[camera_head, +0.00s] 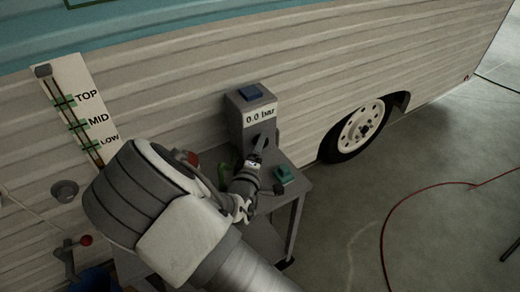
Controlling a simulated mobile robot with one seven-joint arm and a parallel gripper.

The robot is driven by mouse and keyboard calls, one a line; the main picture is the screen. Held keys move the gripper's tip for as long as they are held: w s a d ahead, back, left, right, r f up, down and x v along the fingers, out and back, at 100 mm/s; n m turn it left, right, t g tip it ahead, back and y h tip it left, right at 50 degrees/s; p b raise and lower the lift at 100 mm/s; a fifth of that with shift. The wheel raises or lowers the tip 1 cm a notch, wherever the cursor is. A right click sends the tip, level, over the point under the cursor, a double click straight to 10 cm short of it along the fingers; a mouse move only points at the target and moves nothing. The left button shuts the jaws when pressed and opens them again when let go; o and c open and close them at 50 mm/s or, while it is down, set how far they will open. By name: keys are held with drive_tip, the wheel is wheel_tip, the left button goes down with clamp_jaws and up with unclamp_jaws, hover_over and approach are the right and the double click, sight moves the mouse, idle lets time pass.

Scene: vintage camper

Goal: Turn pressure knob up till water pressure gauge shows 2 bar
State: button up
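The water pressure gauge is a grey box (240,128) standing on a small grey table beside the camper. My gripper (262,143) points at the lower front of the box, just below the display. Its fingertips look at or very near the box face. I cannot make out the pressure knob; my gripper covers part of that face. The fingers are too small and dark to tell whether they are open or shut on something.
A green-topped block (285,175) sits on the table (298,187), right of my gripper. A TOP/MID/LOW level board (80,115) is on the camper wall at left. A camper wheel (358,130) stands at right.

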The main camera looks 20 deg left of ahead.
drive_tip(key=shift+w, duration=0.15)
clamp_jaws()
idle(0.4)
drive_tip(key=shift+r+p, duration=0.2)
drive_tip(key=shift+p, duration=0.2)
